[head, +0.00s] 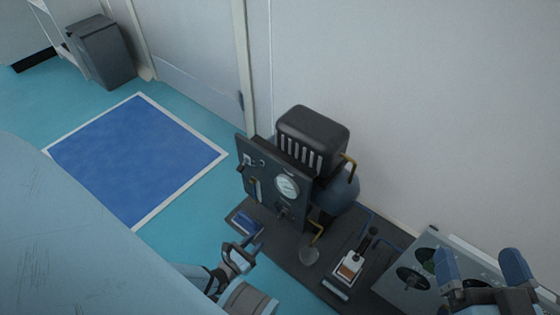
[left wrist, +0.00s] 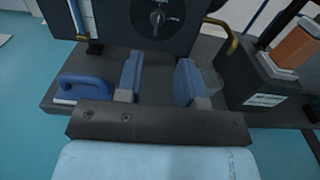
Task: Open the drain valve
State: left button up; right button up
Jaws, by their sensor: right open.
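A dark machine panel (head: 262,185) with a round gauge (head: 287,186) stands on a dark bench. A dark round knob (left wrist: 157,17) with small white labels is on its face. A bent brass pipe (head: 318,233) comes out low at the panel's right, above a clear cup (head: 309,256); the pipe also shows in the left wrist view (left wrist: 222,27). I cannot tell which fitting is the drain valve. My left gripper (left wrist: 159,80) is open and empty before the panel, below the knob; its fingers are apart. My right gripper (head: 482,267) is open at the lower right.
A blue handled object (left wrist: 85,88) lies on the bench left of my left gripper. An orange-and-white item (head: 349,267) stands right of the cup. A grey panel with round openings (head: 413,278) is further right. A wall (head: 420,110) closes the back.

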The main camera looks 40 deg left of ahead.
aim_at(279, 216)
pick_arm(q)
jog(key=w+b, duration=0.1)
jog(key=w, duration=0.3)
jog(key=w+b, duration=0.1)
jog(key=w, duration=0.3)
jog(key=w+d+b, duration=0.1)
jog(key=w, duration=0.3)
jog(key=shift+w, duration=0.35)
pick_arm(e)
jog(key=shift+w+d+r+n+t+y, duration=0.1)
jog(key=shift+w+d+n+t+y, duration=0.35)
jog(key=shift+n, duration=0.65)
pick_arm(q)
jog(key=shift+c, duration=0.4)
pick_arm(e)
jog(key=shift+w, duration=0.1)
pick_arm(q)
grip_shut()
pick_arm(e)
jog(key=shift+r, duration=0.15)
